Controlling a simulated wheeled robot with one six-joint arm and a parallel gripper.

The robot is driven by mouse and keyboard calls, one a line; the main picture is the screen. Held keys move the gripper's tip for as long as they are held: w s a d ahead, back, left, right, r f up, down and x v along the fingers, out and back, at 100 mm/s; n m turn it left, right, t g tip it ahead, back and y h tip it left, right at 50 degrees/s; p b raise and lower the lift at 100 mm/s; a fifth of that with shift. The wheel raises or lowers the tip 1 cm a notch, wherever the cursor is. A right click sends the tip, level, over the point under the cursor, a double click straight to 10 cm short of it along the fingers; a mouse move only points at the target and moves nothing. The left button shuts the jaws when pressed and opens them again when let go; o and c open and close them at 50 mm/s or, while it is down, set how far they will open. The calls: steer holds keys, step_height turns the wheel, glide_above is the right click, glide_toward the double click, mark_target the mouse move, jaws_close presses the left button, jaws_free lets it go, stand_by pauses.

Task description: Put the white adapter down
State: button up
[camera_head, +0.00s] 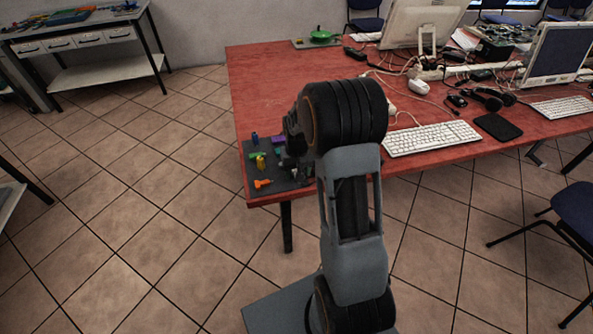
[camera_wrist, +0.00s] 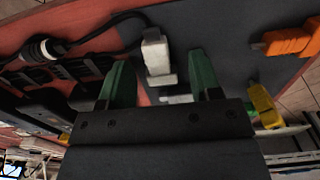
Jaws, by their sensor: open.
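The white adapter (camera_wrist: 155,50) shows in the wrist view, ahead of and between the green fingers of my gripper (camera_wrist: 158,60). It lies near the boundary of the red table and the dark mat (camera_wrist: 225,35). My gripper is open, with a gap visible on both sides of the adapter. I cannot tell how high the fingertips are above the table. In the head view my arm hides the adapter and most of the gripper.
In the wrist view a dark cable (camera_wrist: 105,28) and black plugs lie left; an orange piece (camera_wrist: 285,42) and a yellow piece (camera_wrist: 262,103) lie right. In the head view the red table (camera_head: 275,85) also holds a keyboard (camera_head: 432,138), a mouse (camera_head: 418,86) and monitors.

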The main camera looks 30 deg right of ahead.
step_height(320, 180, up, 12)
steer(key=p, duration=0.1)
steer(key=s+a+r+n+t, duration=0.1)
steer(key=s+a+r, duration=0.1)
steer(key=s+a, duration=0.3)
steer(key=s+a+r+n+t, duration=0.1)
steer(key=s+a, duration=0.4)
steer(key=s, duration=0.7)
steer(key=shift+r+t, duration=0.45)
steer(key=shift+t, duration=0.05)
